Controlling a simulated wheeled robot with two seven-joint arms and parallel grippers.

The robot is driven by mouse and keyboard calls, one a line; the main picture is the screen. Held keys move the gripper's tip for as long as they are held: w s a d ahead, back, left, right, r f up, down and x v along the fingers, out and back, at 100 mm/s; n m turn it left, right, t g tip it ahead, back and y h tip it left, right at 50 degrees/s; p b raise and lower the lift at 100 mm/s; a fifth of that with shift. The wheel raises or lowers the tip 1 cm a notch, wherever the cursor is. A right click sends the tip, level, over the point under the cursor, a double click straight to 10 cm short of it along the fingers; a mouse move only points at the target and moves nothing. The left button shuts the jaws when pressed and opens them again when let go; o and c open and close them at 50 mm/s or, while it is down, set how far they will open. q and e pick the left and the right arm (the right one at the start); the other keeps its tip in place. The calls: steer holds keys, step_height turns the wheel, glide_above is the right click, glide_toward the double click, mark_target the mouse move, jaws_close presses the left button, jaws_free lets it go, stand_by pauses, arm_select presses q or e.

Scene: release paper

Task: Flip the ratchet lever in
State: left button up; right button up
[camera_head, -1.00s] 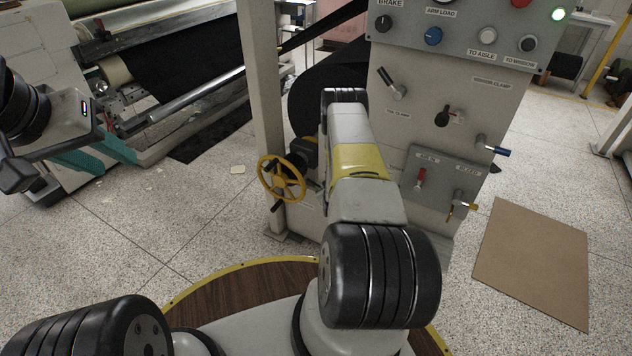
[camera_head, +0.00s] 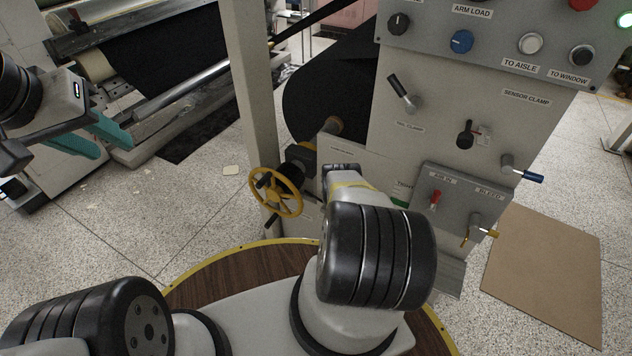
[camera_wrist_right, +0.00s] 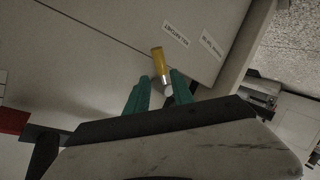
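A lever with a yellow grip and silver shaft (camera_wrist_right: 158,60) shows in the right wrist view on a pale machine face with two printed labels, too small to read surely. I take it to be the ratchet lever. My right gripper (camera_wrist_right: 162,77) is open, its green fingers on either side of the shaft, with a gap visible; contact cannot be told. In the head view my right arm hides that gripper and this lever. My left gripper (camera_head: 114,147) is open and empty at the left, away from the machine.
A yellow handwheel (camera_head: 276,192) stands left of my right arm. A brown sheet (camera_head: 545,270) lies on the floor.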

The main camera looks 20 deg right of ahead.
steer(key=x, duration=0.8)
steer(key=shift+f, duration=0.15)
steer(key=shift+c, duration=0.2)
jaws_close()
stand_by(1.1)
